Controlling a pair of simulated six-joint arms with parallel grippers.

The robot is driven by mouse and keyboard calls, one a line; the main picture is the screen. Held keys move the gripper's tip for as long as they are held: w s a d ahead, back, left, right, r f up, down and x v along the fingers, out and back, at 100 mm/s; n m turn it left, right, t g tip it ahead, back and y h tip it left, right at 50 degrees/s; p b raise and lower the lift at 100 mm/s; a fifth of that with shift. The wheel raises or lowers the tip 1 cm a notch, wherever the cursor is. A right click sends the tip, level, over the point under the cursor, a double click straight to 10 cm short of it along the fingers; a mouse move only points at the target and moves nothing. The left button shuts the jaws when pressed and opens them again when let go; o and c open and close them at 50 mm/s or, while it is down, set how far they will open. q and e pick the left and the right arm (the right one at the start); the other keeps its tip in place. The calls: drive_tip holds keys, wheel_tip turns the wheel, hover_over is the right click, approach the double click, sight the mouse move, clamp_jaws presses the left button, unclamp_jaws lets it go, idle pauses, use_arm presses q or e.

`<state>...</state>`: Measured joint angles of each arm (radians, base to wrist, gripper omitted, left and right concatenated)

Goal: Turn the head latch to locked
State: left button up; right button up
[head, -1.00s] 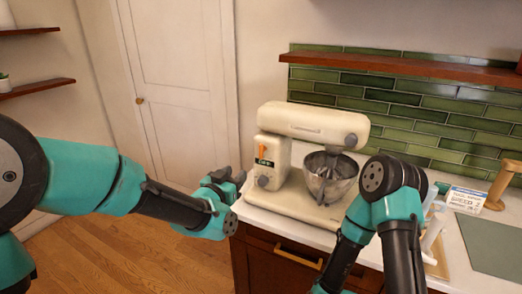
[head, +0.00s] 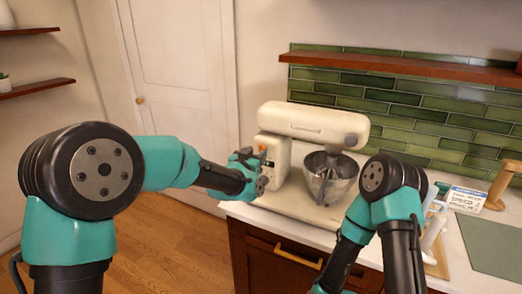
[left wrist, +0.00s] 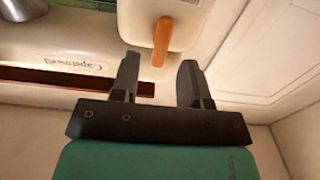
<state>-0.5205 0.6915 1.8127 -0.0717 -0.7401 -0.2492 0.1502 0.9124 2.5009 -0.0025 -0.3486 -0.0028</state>
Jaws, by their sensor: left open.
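The cream stand mixer (head: 312,122) stands on the counter, with a steel bowl (head: 330,178) under its head. The orange head latch (head: 262,148) is on the side of its column, mostly hidden behind my left gripper in the head view. In the left wrist view the latch (left wrist: 161,42) is a short orange lever, close to upright in the picture. My left gripper (head: 258,165) is beside the column. In the left wrist view its fingers (left wrist: 159,72) are open and empty, with the latch just beyond and between their tips, apparently not touched.
A card reading "SPEED 2" (head: 466,199) stands at the right, near a wooden object (head: 500,186) and a green mat (head: 495,244). My right arm crosses in front of the counter. A wooden shelf (head: 400,64) hangs above the tiles.

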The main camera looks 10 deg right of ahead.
sight(260, 150)
use_arm(q)
drive_tip(key=shift+x, duration=2.1)
clamp_jaws()
